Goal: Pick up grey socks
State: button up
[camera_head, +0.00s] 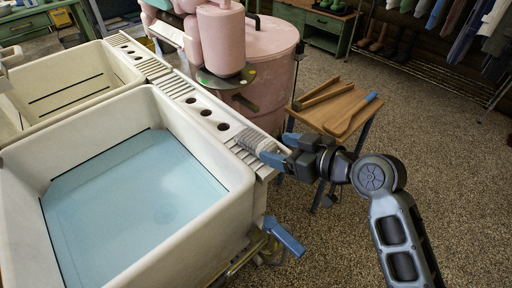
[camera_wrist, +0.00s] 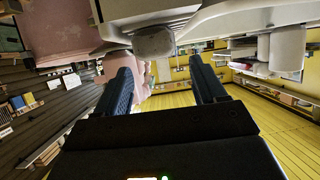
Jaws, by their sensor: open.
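A grey, ribbed bundle that looks like the grey socks (camera_head: 252,141) lies on the near right end of the sink's ledge (camera_head: 187,100). In the wrist view the grey bundle (camera_wrist: 153,42) sits at the ledge's edge, just beyond the gap between my fingers. My gripper (camera_head: 277,149) is open and sideways, with its blue fingertips beside the bundle at the ledge's right end. In the wrist view the gripper (camera_wrist: 160,68) has nothing between its fingers. I cannot tell whether a fingertip touches the bundle.
A deep white basin (camera_head: 232,170) with blue water (camera_head: 130,200) is left of my gripper. A pink washer (camera_head: 265,70) stands behind. A small wooden table (camera_head: 340,108) with wooden tools is behind my gripper. Open speckled floor (camera_head: 440,130) lies to the right.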

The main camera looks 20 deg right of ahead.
aim_at(258, 139)
jog(key=shift+w+a+r+y, duration=0.15)
jog(key=shift+w+r+y, duration=0.15)
jog(key=shift+w, duration=0.3)
jog(key=shift+d+f+p+x, duration=0.1)
jog(key=shift+p+x, duration=0.1)
jog(key=shift+x, duration=1.75)
jog(key=shift+d+f+p+x, duration=0.1)
jog(key=shift+f+p+x, duration=0.05)
jog(key=shift+x, duration=1.75)
jog(key=shift+c, duration=0.3)
jog(key=c, duration=0.7)
jog(key=shift+r, duration=0.1)
